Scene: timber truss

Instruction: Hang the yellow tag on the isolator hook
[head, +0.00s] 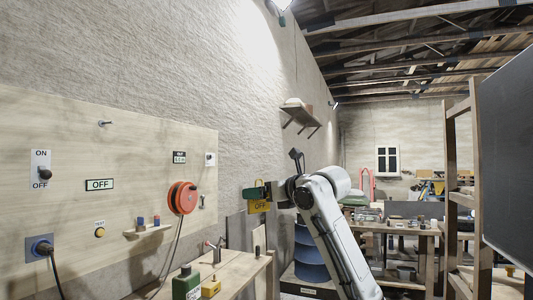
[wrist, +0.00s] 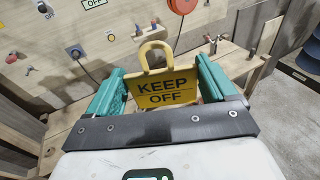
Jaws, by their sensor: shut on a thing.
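My gripper (head: 258,192) is shut on the yellow tag (head: 259,207), which reads KEEP OFF in the wrist view (wrist: 166,92). The tag has a yellow loop at its top, which stands up free between the green fingers (wrist: 162,88). The gripper holds it in the air, right of the wall panel and apart from it. A metal peg (head: 104,123) sticks out of the panel above an OFF sign (head: 99,184). A small dark hook-like piece (head: 202,201) sits lower, near the panel's right side. I cannot tell which is the isolator hook. An ON/OFF switch (head: 40,171) is at far left.
An orange cable reel (head: 182,198) and a small shelf (head: 148,231) with red and blue pieces stick out from the panel. A workbench (head: 232,268) below carries a green container (head: 186,284) and a yellow box (head: 211,287). A wooden rack stands at right (head: 474,190).

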